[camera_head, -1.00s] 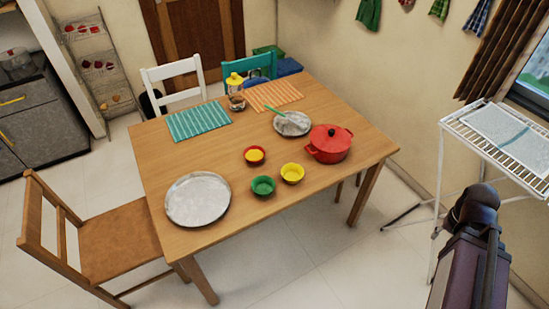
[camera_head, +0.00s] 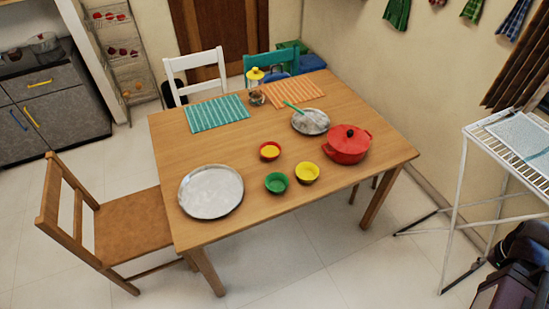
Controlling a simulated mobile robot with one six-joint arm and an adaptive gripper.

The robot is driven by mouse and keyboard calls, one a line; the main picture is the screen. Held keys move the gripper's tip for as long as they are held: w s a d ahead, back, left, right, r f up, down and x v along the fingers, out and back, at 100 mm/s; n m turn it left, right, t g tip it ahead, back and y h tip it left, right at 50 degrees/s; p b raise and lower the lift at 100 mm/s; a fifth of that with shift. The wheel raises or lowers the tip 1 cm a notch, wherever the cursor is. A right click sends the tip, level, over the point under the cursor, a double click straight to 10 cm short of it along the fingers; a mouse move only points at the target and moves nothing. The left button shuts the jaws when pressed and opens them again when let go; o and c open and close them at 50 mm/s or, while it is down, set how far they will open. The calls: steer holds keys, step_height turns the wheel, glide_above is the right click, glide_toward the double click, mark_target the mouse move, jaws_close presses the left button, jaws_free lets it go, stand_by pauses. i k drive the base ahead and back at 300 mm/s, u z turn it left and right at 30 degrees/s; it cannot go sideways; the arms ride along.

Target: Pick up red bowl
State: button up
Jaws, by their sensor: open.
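The red bowl (camera_head: 270,151) is small, with a yellow-orange inside, and sits upright on the wooden table (camera_head: 210,138). A green bowl (camera_head: 276,183) stands just in front of it and a yellow bowl (camera_head: 307,173) to its front right. The three stand close together but apart. My arm shows only as dark parts at the lower right edge, away from the table. My gripper is not visible.
A silver plate (camera_head: 211,191) lies left of the bowls. A red lidded pot (camera_head: 347,144) and a grey dish (camera_head: 311,121) with a green-handled utensil are to the right. A brown chair (camera_head: 117,222) stands left and a white rack (camera_head: 466,190) right. The near floor is clear.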

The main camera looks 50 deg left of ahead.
mark_target(270, 151)
steer(key=u, duration=0.25)
steer(key=i, duration=0.9)
steer(key=u, duration=1.55)
